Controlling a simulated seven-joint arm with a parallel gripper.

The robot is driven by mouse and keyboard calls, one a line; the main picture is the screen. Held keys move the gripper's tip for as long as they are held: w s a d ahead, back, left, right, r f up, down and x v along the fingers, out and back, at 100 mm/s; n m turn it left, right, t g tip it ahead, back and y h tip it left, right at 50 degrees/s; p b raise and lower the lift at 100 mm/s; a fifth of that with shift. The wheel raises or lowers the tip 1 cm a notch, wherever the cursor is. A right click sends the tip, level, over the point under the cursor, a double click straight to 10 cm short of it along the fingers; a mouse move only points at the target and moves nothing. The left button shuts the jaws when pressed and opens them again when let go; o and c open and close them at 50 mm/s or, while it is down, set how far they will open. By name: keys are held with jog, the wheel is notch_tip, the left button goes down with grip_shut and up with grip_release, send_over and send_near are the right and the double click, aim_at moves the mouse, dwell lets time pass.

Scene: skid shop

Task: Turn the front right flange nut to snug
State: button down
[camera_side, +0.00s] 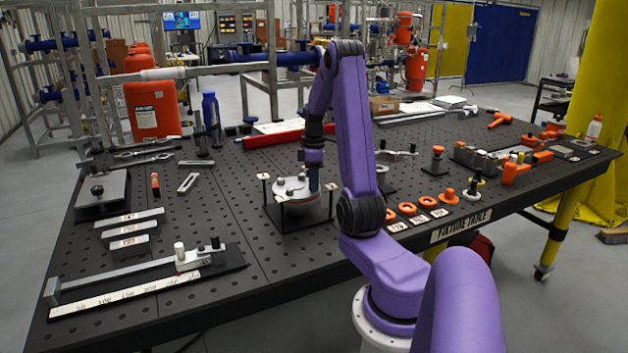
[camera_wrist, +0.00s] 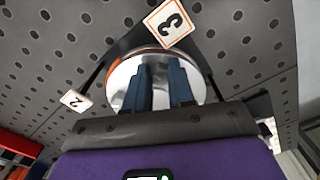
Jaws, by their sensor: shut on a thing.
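The round silver flange (camera_side: 296,187) sits in a dark stand on the fixture table, with nuts on its top. My gripper (camera_side: 313,188) points down over the flange's right side. In the wrist view my gripper (camera_wrist: 161,72) shows two blue-grey fingers with a narrow gap, in front of the shiny flange (camera_wrist: 125,74). The fingers are shut on a flange nut, which they hide. How tight the nut sits cannot be seen. A number 3 tag (camera_wrist: 170,20) and a number 2 tag (camera_wrist: 75,100) stand at the flange's edge.
Orange rings (camera_side: 407,209) lie right of the flange along the table's front edge. A slide gauge (camera_side: 140,275) and grey blocks (camera_side: 128,232) lie at the left. A red channel (camera_side: 270,137) lies behind. The perforated table (camera_side: 225,215) is clear just left of the stand.

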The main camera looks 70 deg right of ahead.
jog(key=m, duration=0.6)
jog(key=shift+a+r+m, duration=0.1)
jog(key=shift+m, duration=0.2)
jog(key=m, duration=0.6)
jog(key=shift+w+a, duration=0.1)
dwell(0.3)
jog(key=c, duration=1)
grip_release()
jog(key=shift+o, duration=0.2)
notch_tip(320, 180, up, 17)
jog(key=shift+r, duration=0.2)
